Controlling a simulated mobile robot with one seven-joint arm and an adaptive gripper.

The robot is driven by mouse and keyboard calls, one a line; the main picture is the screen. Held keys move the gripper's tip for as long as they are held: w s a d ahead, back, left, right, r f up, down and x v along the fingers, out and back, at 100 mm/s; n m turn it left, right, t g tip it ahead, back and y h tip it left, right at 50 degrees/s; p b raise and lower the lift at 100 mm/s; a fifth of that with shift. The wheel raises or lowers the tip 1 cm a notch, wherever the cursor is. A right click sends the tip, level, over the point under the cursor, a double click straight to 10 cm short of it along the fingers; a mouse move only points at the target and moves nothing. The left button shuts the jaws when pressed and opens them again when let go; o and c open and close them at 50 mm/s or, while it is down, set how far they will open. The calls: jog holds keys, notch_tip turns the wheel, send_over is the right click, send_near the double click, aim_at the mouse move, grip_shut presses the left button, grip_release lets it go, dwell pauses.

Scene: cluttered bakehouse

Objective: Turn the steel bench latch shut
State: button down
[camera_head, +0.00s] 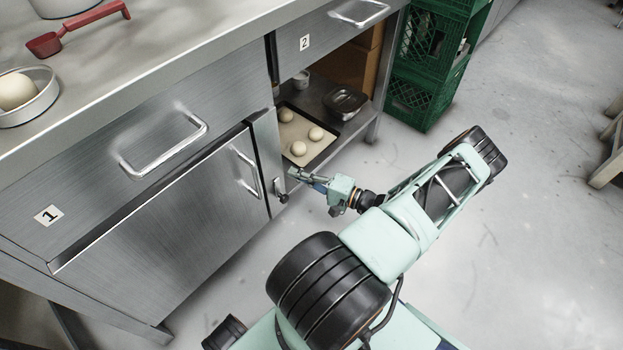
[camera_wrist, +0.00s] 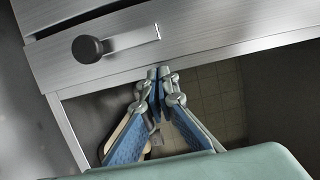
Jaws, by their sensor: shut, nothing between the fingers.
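The steel bench latch (camera_head: 277,186) is on the narrow upright post beside the cabinet door (camera_head: 165,215). In the wrist view its steel bar (camera_wrist: 135,39) lies along the post, with a round black knob (camera_wrist: 88,49) at its left end. In the head view the knob (camera_head: 283,198) is at the lower end. My gripper (camera_head: 292,173) is beside the post, just right of the latch. Its fingers (camera_wrist: 160,73) are shut and empty, close to the post's edge and apart from the knob. The door looks flush with the bench front.
A dark tray (camera_head: 318,159) with dough balls sits in the open bay right of the post, just behind my gripper. A metal bowl (camera_head: 344,101) stands farther in. Green crates (camera_head: 421,84) stand beyond the bench. The door handle (camera_head: 246,172) juts out left of the latch.

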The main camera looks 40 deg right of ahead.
aim_at(280, 177)
jog(key=shift+s+a, duration=0.15)
jog(key=shift+a, duration=1.2)
jog(key=shift+r, duration=0.1)
jog(key=shift+r+n, duration=0.1)
jog(key=shift+n, duration=0.2)
jog(key=shift+a+n+p, duration=0.2)
jog(key=shift+n+p, duration=0.15)
jog(key=shift+n, duration=0.05)
